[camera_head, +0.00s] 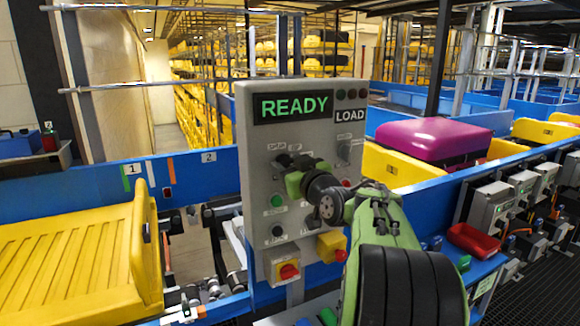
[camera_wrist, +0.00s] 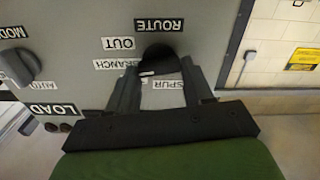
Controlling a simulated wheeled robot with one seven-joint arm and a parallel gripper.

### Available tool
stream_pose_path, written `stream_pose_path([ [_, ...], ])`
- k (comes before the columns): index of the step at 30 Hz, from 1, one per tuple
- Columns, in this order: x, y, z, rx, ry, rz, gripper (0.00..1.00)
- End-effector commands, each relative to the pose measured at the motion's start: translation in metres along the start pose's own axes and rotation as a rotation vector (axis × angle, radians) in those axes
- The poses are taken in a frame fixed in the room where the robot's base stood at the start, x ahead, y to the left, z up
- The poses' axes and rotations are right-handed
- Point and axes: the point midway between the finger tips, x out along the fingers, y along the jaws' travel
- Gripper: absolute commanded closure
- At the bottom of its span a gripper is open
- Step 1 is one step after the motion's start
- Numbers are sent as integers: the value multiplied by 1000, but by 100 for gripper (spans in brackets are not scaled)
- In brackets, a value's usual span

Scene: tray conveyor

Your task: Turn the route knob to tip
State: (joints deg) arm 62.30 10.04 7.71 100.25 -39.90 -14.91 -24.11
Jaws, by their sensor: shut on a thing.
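The black route knob (camera_wrist: 158,57) sits on the grey control panel (camera_head: 262,120) under the word ROUTE, which appears upside down in the wrist view. My gripper (camera_wrist: 158,72) is shut on the knob, one finger on each side. A small white mark shows at the knob's edge, near the BRANCH label (camera_wrist: 117,64). OUT and SPUR labels are also around the knob; I can read no "tip" label there. In the head view my gripper (camera_head: 295,180) is at the panel's middle and hides part of it.
A second grey knob (camera_wrist: 20,66) marked MODE is beside it. The panel has a READY display (camera_head: 293,107), several buttons and a red switch (camera_head: 288,271). A yellow tray (camera_head: 75,260) stands left; a magenta case (camera_head: 432,138) is on the right.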

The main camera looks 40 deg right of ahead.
Motion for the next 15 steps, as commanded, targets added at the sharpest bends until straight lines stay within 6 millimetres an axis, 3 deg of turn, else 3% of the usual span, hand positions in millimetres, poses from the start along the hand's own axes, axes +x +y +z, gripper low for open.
stream_pose_path([
  [15, 0, -3, 5, -276, 4, 0, 79],
])
